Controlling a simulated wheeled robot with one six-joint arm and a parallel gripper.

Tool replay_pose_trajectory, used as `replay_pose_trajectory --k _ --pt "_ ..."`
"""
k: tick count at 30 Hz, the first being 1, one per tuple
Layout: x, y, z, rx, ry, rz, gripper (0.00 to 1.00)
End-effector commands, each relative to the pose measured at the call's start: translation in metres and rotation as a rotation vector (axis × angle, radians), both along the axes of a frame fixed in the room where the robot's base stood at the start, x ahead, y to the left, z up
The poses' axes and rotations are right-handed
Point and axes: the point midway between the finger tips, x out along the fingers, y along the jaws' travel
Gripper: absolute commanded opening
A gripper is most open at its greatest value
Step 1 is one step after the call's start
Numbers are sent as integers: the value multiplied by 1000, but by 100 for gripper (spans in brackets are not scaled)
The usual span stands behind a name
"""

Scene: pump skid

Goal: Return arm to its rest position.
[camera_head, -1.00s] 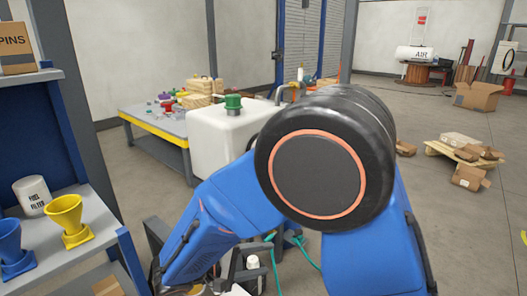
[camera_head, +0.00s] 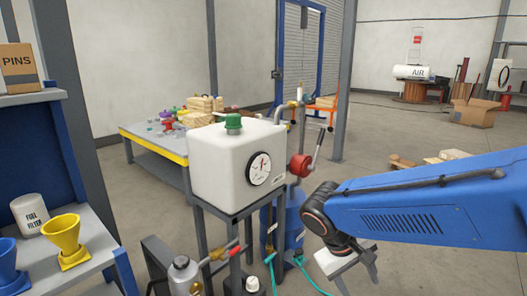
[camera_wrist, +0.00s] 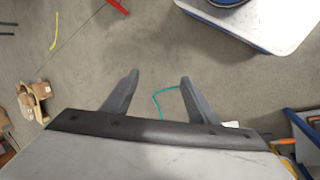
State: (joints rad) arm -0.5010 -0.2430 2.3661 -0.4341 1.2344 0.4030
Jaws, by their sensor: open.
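My blue arm (camera_head: 430,205) reaches in from the right side of the head view, bent down at its wrist. My gripper (camera_head: 358,280) hangs at its end, low in the picture, to the right of the pump skid's white tank (camera_head: 212,170). In the wrist view my gripper (camera_wrist: 160,78) shows two grey fingers spread apart. The fingers touch nothing that I can see.
The tank carries a green cap (camera_head: 233,122) and a dial gauge (camera_head: 259,168). A red valve with a lever (camera_head: 300,165) stands beside it. A shelf with a yellow funnel (camera_head: 64,238) and fuel filter (camera_head: 29,212) is at left.

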Motion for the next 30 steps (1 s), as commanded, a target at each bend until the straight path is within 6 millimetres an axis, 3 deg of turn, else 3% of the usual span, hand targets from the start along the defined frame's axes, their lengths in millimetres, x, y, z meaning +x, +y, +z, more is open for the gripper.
replay_pose_trajectory --k 3,13,21,30 --pt "-16 -17 7 90 -32 -43 53" --pt "-55 -44 21 308 -166 -123 53" --pt "-81 -55 33 441 -321 -169 53" --pt "-93 -58 40 497 -421 -184 53"
